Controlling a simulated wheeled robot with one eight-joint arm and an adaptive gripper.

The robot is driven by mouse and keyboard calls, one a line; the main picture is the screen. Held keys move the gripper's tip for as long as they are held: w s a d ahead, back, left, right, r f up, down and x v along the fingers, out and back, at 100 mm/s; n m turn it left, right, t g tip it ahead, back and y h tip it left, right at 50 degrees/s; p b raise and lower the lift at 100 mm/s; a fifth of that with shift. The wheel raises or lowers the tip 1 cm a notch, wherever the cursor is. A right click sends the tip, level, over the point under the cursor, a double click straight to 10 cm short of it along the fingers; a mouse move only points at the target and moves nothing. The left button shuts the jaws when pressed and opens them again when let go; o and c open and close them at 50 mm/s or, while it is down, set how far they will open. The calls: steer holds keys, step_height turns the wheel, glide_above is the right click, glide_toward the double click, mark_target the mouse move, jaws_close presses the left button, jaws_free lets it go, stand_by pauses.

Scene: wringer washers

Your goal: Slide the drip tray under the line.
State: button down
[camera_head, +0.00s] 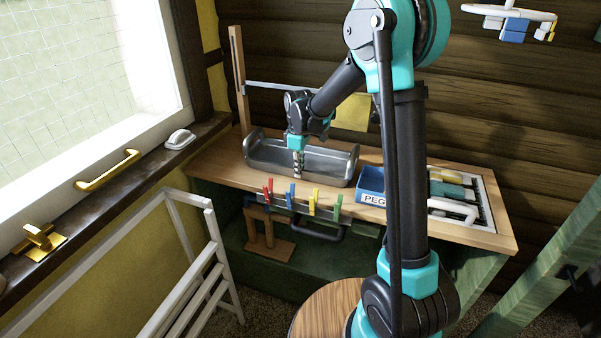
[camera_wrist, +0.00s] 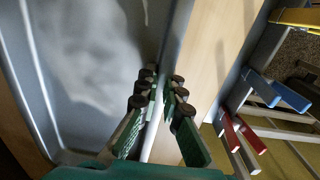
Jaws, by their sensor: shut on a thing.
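The drip tray (camera_head: 328,180) is a long grey metal tray with raised, rounded ends. It lies on the wooden bench, towards its left and back, and fills the left of the wrist view (camera_wrist: 75,60). My gripper (camera_head: 298,172) reaches down to the tray's front side. In the wrist view its fingers (camera_wrist: 158,105) are closed on the tray's pale front rim, one on each side. A grey line (camera_head: 275,88) runs from a wooden post (camera_head: 238,80) behind and above the tray. A yellow cloth (camera_head: 352,112) hangs at that line. My arm hides part of it.
A blue peg box (camera_head: 371,184) stands right of the tray. A rack with coloured items (camera_head: 455,190) is at the bench's right end. Coloured pegs (camera_head: 290,194) sit along the bench's front edge. A white drying rack (camera_head: 195,260) stands at front left, below the window.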

mark_target(306, 165)
steer(key=shift+w+d, duration=0.4)
steer(key=shift+w, duration=0.75)
steer(key=shift+w+d, duration=0.45)
steer(key=shift+w, duration=0.7)
steer(key=shift+w+d, duration=0.4)
steer(key=shift+w, duration=0.75)
steer(key=c, duration=1.6)
jaws_free()
steer(key=shift+r, duration=3)
